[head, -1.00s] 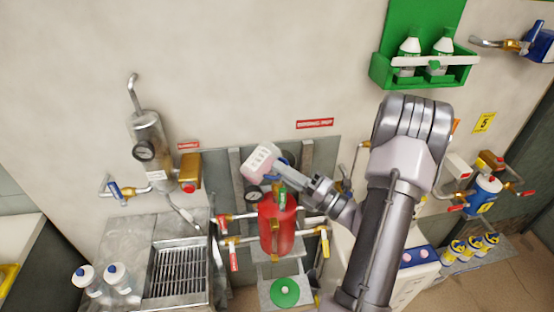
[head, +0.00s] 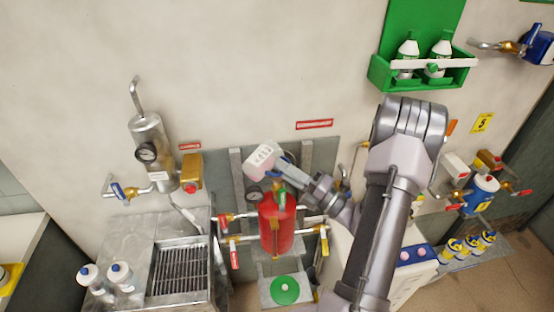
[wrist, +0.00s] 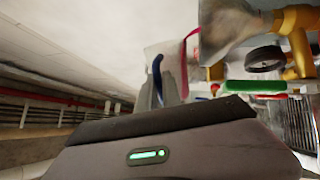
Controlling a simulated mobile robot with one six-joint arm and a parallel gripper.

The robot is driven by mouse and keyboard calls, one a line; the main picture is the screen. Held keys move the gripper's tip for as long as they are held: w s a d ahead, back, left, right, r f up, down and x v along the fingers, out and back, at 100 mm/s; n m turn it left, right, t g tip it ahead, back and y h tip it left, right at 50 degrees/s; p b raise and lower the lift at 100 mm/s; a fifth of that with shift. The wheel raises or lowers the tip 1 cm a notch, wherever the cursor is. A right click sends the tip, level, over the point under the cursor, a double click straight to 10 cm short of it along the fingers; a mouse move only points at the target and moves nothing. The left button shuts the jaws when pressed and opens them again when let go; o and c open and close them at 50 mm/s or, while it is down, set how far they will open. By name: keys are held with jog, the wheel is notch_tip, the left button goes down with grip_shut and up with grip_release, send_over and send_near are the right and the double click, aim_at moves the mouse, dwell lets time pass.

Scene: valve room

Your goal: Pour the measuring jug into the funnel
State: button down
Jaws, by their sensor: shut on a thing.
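The measuring jug (head: 264,157) is a pale, clear-walled vessel with red marks, tilted in the head view above the red tank (head: 276,222). My gripper (head: 284,171) is shut on it from the right. In the wrist view the clear jug (wrist: 168,75), with a dark blue strip, shows beyond the gripper body. A greyish cone-like shape (wrist: 222,28) beside brass fittings may be the funnel, but I cannot tell for certain. In the head view the funnel is not clearly visible; the jug and gripper cover that area. I see no stream of liquid.
A dark gauge (head: 255,193) and brass valves sit close around the tank. A steel sink (head: 180,270) with two bottles (head: 104,277) is at left. A green rack (head: 424,73) hangs at upper right.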

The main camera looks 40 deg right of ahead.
jog(key=shift+d+r+m+t+h+p, duration=0.15)
jog(key=shift+r+m+h+p, duration=0.1)
jog(key=shift+m+p, duration=0.5)
jog(key=shift+d+r+m+t+h+p, duration=0.2)
jog(key=shift+m+p, duration=0.35)
jog(key=shift+p, duration=0.4)
